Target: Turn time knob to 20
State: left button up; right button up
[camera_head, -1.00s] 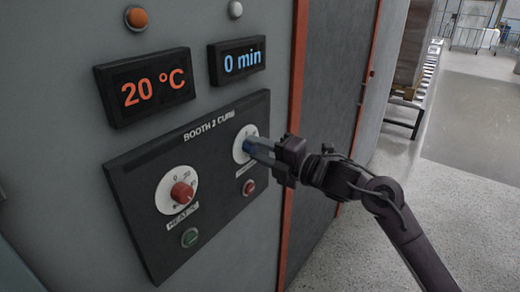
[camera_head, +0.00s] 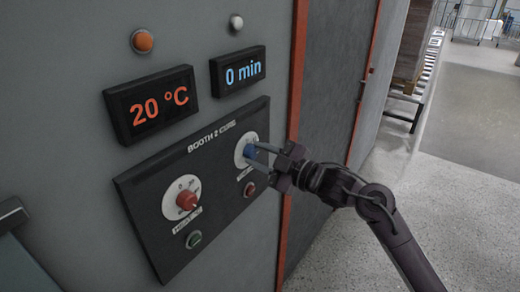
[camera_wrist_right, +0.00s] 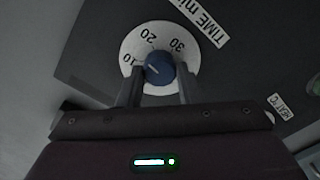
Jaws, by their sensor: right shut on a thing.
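The blue time knob (camera_head: 250,151) sits on a white dial on the black "BOOTH 2 CURE" panel (camera_head: 150,190). My right gripper (camera_head: 254,153) is shut on the knob, one finger on each side. In the right wrist view the knob (camera_wrist_right: 158,68) lies between the fingertips (camera_wrist_right: 158,80). The dial (camera_wrist_right: 132,45) shows 10, 20 and 30; its lower part is hidden. The knob's pale pointer mark appears to face the 10 side. The time display (camera_head: 242,71) reads 0 min.
The red heat knob (camera_head: 187,200) is left of the time knob, under the 20 °C display (camera_head: 150,104). A red button (camera_head: 249,189) and a green button (camera_head: 193,240) sit below the dials. Open floor (camera_head: 440,220) lies to the right.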

jog(key=m+p, duration=0.2)
jog(key=m, duration=0.1)
jog(key=shift+m+p, duration=0.3)
jog(key=shift+m, duration=0.4)
jog(key=shift+f, duration=0.1)
jog(key=o, duration=1)
jog(key=shift+d, duration=0.1)
